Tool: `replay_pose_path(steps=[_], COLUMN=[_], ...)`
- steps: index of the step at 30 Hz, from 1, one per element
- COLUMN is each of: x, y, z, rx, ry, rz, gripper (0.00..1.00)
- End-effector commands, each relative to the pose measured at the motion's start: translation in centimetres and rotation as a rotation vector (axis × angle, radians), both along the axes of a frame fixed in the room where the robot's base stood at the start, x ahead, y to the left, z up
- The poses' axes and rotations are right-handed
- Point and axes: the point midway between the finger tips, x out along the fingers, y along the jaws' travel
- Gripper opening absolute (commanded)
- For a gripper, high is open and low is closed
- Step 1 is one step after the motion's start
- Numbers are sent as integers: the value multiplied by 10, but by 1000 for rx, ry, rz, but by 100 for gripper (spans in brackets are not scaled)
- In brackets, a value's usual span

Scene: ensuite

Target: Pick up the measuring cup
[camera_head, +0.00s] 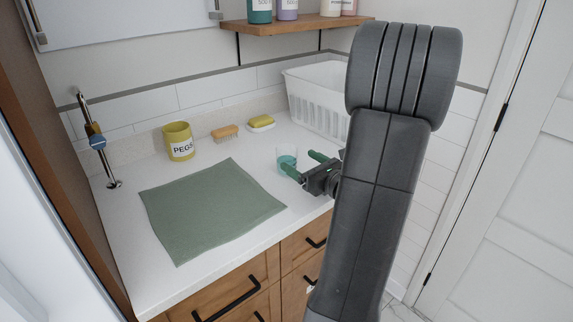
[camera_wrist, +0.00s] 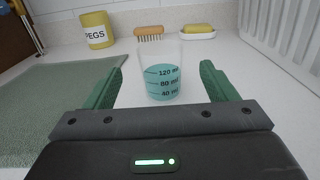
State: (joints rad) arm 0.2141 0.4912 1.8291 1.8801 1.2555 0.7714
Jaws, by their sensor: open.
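The measuring cup (camera_wrist: 163,78) is a clear cup with teal liquid in its lower part and markings of 40, 80 and 120 ml. It stands upright on the white counter, and it also shows in the head view (camera_head: 286,161). My gripper (camera_wrist: 161,85) has green fingers and is open. The cup stands just ahead of the fingers, roughly centred between them in the wrist view. In the head view my gripper (camera_head: 304,165) is low over the counter at the cup's right side. I cannot tell whether a finger touches the cup.
A green cloth (camera_head: 210,208) lies left of the cup. A yellow PEGS pot (camera_head: 178,142), a wooden brush (camera_head: 225,133) and a yellow sponge on a white dish (camera_head: 261,123) stand behind. A white basket (camera_head: 318,98) is at the back right. A shelf (camera_head: 290,25) hangs above.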

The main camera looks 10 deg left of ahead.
Motion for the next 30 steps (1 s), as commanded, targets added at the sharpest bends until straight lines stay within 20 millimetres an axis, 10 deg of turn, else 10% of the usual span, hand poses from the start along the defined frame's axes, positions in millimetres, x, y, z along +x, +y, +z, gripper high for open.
replay_pose_path(steps=[30], x=[53], y=[69], z=[5], rx=[0], ry=[0], rz=[0], gripper=[77])
